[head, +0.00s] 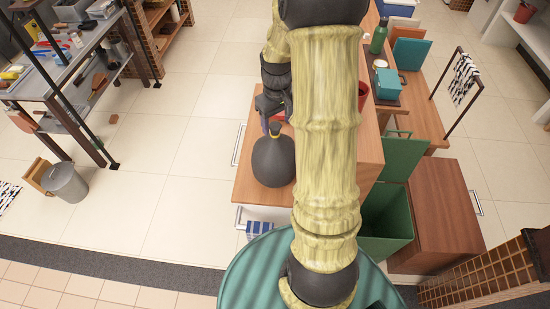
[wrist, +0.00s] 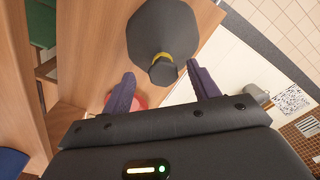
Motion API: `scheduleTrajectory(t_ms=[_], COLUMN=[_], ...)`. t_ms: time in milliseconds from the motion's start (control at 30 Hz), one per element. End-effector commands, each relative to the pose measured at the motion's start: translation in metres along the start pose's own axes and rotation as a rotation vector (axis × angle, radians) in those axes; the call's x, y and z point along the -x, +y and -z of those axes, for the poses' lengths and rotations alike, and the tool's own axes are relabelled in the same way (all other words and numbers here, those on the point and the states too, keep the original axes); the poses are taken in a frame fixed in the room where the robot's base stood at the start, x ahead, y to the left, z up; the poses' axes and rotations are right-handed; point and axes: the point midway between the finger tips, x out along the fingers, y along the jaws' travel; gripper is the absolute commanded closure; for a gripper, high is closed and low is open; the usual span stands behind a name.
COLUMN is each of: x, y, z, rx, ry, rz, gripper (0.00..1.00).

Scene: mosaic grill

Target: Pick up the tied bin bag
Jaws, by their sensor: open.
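The tied bin bag (head: 273,163) is dark grey and rounded, with a yellow tie at its neck. It stands upright on a wooden surface (head: 246,186), left of my arm in the head view. My gripper (head: 277,119) is at the bag's knotted top, its fingers pointing down. In the wrist view the bag (wrist: 160,28) is at the top centre, its dark knot towards me. There my gripper (wrist: 161,70) is open, with one purple finger on each side of the knot. No contact shows between fingers and bag.
A red item (wrist: 138,103) is partly hidden behind the left finger in the wrist view. A green open bin (head: 386,213) and a wooden cabinet (head: 435,220) stand right of my arm.

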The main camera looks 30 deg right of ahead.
Motion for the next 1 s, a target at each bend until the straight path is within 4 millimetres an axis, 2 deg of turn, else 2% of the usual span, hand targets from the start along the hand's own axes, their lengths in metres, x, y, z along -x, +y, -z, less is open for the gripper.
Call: scheduleTrajectory(t_ms=[400,967,1000], x=[-0.043,-0.046,-0.045], y=[-0.004,-0.004,-0.004], z=[0.004,0.004,0.004], rx=[0.000,0.000,0.000], ry=[-0.002,0.000,0.000], rz=[0.000,0.000,0.000], gripper=[0.40,0.40,0.48])
